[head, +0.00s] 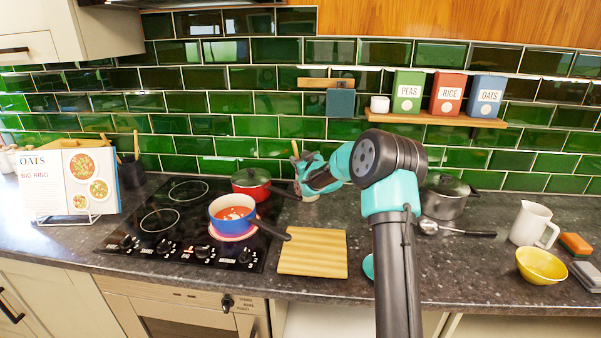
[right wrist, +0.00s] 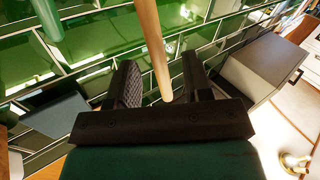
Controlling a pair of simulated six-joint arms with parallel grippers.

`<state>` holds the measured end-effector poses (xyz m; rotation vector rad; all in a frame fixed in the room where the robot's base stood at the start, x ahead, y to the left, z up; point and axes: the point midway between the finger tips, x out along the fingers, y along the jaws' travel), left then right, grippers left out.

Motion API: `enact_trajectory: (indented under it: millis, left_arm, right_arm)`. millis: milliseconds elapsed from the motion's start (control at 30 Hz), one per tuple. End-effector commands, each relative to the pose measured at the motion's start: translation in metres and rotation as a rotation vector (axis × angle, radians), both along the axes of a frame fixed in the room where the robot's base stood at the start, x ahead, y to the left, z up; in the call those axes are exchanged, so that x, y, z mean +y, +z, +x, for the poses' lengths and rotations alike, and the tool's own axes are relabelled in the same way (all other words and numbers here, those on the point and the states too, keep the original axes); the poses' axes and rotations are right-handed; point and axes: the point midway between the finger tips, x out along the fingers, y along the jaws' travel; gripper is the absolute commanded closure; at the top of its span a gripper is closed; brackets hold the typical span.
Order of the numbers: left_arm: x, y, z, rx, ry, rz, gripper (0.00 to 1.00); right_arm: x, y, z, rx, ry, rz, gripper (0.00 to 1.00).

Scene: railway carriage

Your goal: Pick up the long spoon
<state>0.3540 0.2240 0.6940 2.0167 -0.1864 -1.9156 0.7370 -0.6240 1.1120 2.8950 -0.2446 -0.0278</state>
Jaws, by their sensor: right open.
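A pale wooden handle, likely the long spoon's (head: 295,148), rises beside my right gripper (head: 305,172) at the back of the counter. In the right wrist view the wooden handle (right wrist: 152,45) runs between the two black fingers of my right gripper (right wrist: 161,70). The fingers are apart, with a gap on each side of the handle. The spoon's lower end is hidden by the gripper. A metal ladle (head: 455,231) lies on the counter to the right of my arm. My left gripper is not in view.
A wooden board (head: 313,255) lies in front. A grey pot (head: 443,201) stands right. A green handle (right wrist: 46,20) shows in the wrist view.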

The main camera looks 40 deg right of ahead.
Motion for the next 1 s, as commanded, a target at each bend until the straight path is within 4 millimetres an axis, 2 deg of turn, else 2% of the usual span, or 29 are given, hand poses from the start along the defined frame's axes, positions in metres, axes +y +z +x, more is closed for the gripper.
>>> enact_trajectory:
  millis: [400, 967, 1000]
  left_arm:
    - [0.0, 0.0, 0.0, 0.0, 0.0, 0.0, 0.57]
    - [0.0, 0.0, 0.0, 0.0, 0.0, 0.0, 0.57]
    - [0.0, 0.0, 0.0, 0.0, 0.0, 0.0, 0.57]
  right_arm:
    - [-0.008, -0.001, 0.044, -0.001, 0.001, 0.0, 0.54]
    - [-0.009, -0.001, 0.047, 0.001, 0.001, 0.0, 0.54]
    - [-0.009, -0.001, 0.047, 0.001, 0.001, 0.0, 0.58]
